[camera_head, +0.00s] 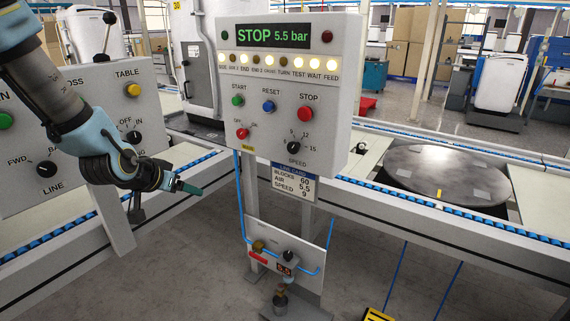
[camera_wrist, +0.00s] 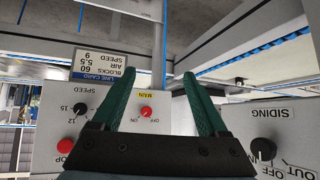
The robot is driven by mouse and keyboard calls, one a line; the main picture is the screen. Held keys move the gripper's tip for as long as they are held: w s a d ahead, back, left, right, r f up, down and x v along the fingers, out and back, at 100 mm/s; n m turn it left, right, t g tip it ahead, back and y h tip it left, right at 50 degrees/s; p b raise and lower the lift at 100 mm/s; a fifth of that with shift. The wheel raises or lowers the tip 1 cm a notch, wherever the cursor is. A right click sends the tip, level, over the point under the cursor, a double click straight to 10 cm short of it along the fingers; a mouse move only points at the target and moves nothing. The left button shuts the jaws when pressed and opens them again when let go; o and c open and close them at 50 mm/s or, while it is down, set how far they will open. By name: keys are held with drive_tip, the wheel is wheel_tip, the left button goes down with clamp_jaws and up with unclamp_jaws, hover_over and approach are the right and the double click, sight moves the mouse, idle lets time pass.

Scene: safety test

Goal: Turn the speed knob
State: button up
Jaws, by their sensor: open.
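The speed knob (camera_head: 293,147) is a small black dial at the lower right of the grey central control panel (camera_head: 228,130). Scale marks 12 and 15 show beside it, with SPEED printed below; its exact pointer setting is too small to tell. It also shows at the left in the upside-down wrist view (camera_wrist: 80,109). My gripper (camera_head: 190,188) is left of and below the panel in the head view, apart from the knob. Its two green fingers (camera_wrist: 164,80) are spread and empty in the wrist view, with the red MAIN switch (camera_wrist: 146,112) showing between them.
The line card (camera_head: 295,184) below the panel reads speed 9. Green start, blue reset and red stop buttons (camera_head: 306,113) sit above the knob. Another panel (camera_head: 30,160) stands left, behind my arm. A conveyor and round turntable (camera_head: 440,170) are right.

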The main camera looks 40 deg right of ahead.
drive_tip(key=s+d+f+m+h+b, duration=0.2)
drive_tip(key=s+d+h+b, duration=0.25)
drive_tip(key=d, duration=0.75)
drive_tip(key=m+h+b, duration=0.1)
drive_tip(key=h+b, duration=0.1)
drive_tip(key=h, duration=0.3)
approach(292, 149)
drive_tip(key=shift+g, duration=0.4)
drive_tip(key=x, duration=0.8)
drive_tip(key=shift+w, duration=0.25)
clamp_jaws()
